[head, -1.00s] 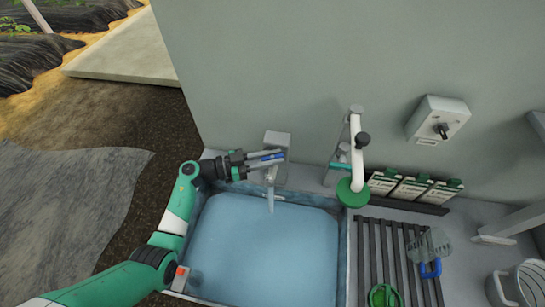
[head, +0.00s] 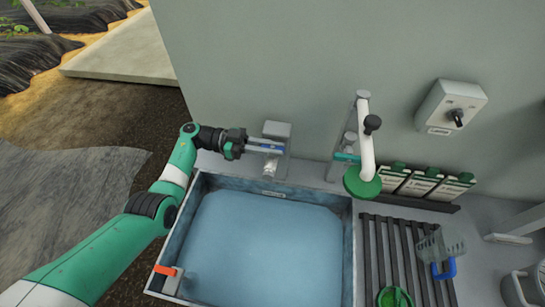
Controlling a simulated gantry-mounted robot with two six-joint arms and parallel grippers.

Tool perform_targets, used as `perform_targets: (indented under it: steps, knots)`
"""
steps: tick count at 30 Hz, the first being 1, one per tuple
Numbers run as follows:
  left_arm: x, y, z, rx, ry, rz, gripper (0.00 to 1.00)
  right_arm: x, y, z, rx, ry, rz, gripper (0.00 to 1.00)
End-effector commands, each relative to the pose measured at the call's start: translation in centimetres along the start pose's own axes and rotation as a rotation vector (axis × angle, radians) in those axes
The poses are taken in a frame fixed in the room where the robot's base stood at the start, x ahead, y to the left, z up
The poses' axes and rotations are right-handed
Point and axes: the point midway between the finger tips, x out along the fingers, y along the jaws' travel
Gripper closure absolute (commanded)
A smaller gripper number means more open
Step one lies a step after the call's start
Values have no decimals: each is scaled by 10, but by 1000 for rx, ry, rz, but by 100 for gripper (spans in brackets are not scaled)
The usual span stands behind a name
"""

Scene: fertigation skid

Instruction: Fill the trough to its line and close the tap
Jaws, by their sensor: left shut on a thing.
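The trough (head: 350,260) is a wide grey basin holding a broad sheet of blue water (head: 265,245). Its inner walls show above the water; I cannot make out a fill line for sure. The tap (head: 277,131) is a grey block on the wall behind the trough, with a short spout (head: 270,170) below it. My left gripper (head: 264,147) reaches in from the left and is shut on the tap's blue lever, which its fingers partly hide. No stream shows below the spout. My right gripper is out of view.
A white pipe with a green disc (head: 362,184) stands right of the trough. Green-topped packets (head: 420,182) lean on the wall below a switch box (head: 450,106). A slatted rack (head: 408,260) holds a blue-handled clear scoop (head: 440,252) and a green round item (head: 394,297).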

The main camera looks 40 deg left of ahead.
Motion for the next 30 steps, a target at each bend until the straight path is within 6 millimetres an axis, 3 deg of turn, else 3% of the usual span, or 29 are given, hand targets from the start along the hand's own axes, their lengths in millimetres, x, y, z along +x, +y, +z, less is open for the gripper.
perform_targets:
  steps: [2, 12, 13, 17, 26, 30]
  knots:
    - [0, -1, 6, -2, -4, 21, 100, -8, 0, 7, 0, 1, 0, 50]
    - [0, 1, 2, -5, -6, 34, 100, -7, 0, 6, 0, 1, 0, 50]
    - [0, 1, 2, -5, -6, 34, 78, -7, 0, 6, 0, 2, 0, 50]
    - [0, 1, 2, -5, -6, 33, 55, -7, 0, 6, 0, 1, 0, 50]
    - [-1, 0, 1, -3, -4, 32, 52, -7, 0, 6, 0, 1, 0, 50]
    - [-13, -1, 1, -4, -4, 29, 52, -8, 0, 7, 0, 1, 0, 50]
